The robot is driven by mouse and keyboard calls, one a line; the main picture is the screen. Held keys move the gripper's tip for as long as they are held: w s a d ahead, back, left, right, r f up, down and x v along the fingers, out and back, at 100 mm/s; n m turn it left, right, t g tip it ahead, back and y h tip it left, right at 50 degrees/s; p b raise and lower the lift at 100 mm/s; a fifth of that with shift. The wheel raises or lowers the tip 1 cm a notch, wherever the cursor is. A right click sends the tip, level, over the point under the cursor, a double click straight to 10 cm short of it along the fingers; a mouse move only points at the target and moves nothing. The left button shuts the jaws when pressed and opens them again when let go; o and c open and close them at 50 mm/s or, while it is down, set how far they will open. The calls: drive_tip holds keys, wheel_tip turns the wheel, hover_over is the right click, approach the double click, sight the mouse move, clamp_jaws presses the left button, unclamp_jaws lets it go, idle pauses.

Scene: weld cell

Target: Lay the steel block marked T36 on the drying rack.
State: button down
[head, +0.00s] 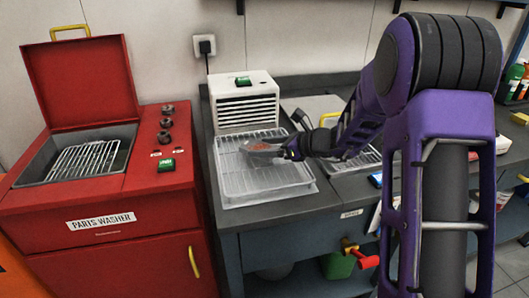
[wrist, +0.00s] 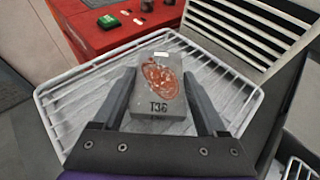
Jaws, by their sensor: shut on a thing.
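The steel block marked T36 (wrist: 158,90) is grey with a reddish-brown round patch on its top face and a small white strip at its far end. My gripper (wrist: 160,98) is shut on it, one finger along each side. In the head view the block (head: 262,148) and my gripper (head: 284,150) are over the drying rack (head: 236,188), a white wire rack in a pale tray on the bench. The rack (wrist: 75,125) shows beneath the block in the wrist view. I cannot tell whether the block touches the wires.
A white louvred unit (head: 245,104) with a green switch stands behind the rack. The red parts washer (head: 110,185) is at left, lid open, with a wire rack inside. Another wire rack (head: 355,163) lies to the right. Most of the drying rack is clear.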

drive_tip(key=shift+f, duration=0.4)
drive_tip(key=shift+f, duration=0.15)
unclamp_jaws()
drive_tip(key=shift+f, duration=0.15)
drive_tip(key=shift+r, duration=0.2)
drive_tip(key=shift+s+d+r, duration=0.1)
drive_tip(key=shift+d+r, duration=0.05)
drive_tip(key=shift+d, duration=0.15)
drive_tip(key=p+v, duration=0.1)
drive_tip(key=v, duration=1)
drive_tip(key=shift+s+d, duration=0.1)
drive_tip(key=shift+s, duration=0.1)
